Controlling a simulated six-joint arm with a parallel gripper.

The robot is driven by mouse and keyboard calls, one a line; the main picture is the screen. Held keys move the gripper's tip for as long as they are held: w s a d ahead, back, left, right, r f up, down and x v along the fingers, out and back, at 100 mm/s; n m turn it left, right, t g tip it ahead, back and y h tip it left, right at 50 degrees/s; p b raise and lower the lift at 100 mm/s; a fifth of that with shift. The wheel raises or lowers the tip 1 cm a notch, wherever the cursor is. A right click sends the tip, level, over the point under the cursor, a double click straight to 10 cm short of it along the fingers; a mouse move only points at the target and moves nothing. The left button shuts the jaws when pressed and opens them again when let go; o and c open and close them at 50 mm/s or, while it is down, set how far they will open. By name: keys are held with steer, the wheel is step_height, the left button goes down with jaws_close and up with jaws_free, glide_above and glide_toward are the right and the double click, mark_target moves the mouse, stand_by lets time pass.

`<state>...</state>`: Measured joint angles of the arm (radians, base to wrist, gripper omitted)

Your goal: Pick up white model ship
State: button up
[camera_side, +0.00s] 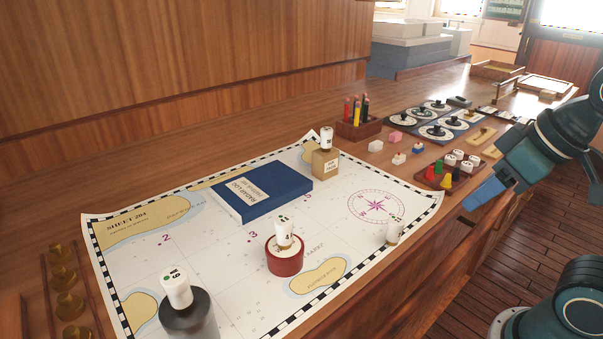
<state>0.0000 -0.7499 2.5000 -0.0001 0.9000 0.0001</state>
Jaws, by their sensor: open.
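Several small block-like pieces stand on the wooden desk right of the chart. One is plain white (376,146), one pink (395,136), one white with red (399,158) and one white with blue (418,148). They are too small to tell surely which is the white model ship; the plain white one is the whitest. My gripper (476,200) comes in from the right, with blue jaws angled down-left near the desk's front edge. It is open and apart from these pieces. I see nothing held in it.
A brown tray (432,187) with colored pegs and white-topped pieces lies between my gripper and the small blocks. A pen holder (358,130) stands behind them. White cylinders, a blue book (262,187) and a red round stand (284,262) are on the chart (215,250).

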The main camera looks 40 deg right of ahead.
steer(key=shift+r, duration=0.1)
steer(key=w+d+r+m+g, duration=0.1)
steer(key=w+d+r+m, duration=0.15)
steer(key=w, duration=0.25)
steer(key=w+d+r+m, duration=0.1)
steer(key=w+r+m, duration=0.15)
steer(key=w, duration=0.25)
steer(key=m+g, duration=0.5)
steer(key=m, duration=0.8)
glide_above(397, 155)
step_height(397, 155, down, 8)
steer(key=f, duration=0.1)
steer(key=shift+d+r, duration=0.1)
steer(key=shift+r, duration=0.15)
steer(key=shift+f, duration=0.1)
steer(key=shift+f, duration=4.2)
